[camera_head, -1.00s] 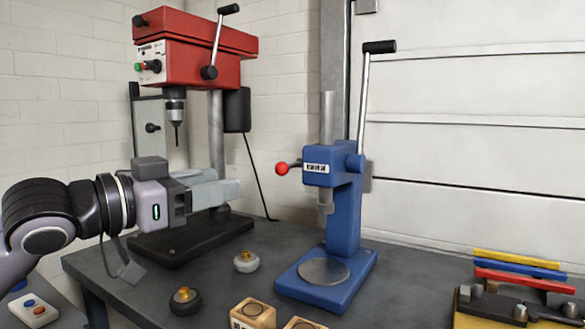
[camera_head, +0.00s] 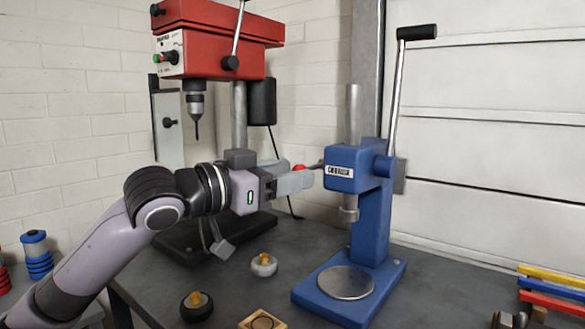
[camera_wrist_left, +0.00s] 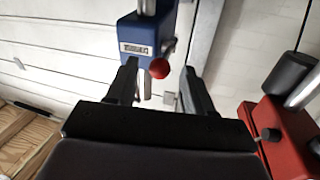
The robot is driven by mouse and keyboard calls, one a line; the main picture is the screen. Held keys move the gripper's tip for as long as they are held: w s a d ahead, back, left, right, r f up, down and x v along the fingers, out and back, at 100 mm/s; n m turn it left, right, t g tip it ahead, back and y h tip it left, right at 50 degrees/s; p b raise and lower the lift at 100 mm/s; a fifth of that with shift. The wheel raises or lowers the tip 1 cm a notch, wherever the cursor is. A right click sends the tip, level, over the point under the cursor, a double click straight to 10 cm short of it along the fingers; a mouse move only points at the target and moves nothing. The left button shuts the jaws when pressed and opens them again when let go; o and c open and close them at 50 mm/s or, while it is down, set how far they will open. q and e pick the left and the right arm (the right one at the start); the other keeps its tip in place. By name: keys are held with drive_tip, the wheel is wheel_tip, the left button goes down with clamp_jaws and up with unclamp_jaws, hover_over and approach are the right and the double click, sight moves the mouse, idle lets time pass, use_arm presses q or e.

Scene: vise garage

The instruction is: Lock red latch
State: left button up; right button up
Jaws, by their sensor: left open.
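The red latch is a red ball knob (camera_head: 298,167) on a short dark lever at the left side of the blue press (camera_head: 340,168). My left gripper (camera_head: 306,176) is beside the press head in the head view, with its fingers partly covering the knob. In the left wrist view the red knob (camera_wrist_left: 159,68) shows between the tips of my open left gripper (camera_wrist_left: 158,78), with the blue press head (camera_wrist_left: 140,35) just beyond. I see no grip on the knob; whether a finger touches it I cannot tell. My right gripper is not in view.
A red drill press (camera_head: 215,45) stands behind my left arm. A white knob (camera_head: 263,265), a dark knob (camera_head: 196,306) and a wooden block (camera_head: 262,320) are on the grey bench. Coloured bars (camera_head: 552,290) lie at the right. The press's tall lever (camera_head: 396,95) stands upright.

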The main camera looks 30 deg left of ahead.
use_arm(q)
drive_tip(key=shift+w+d, duration=0.3)
drive_tip(key=shift+w, duration=0.3)
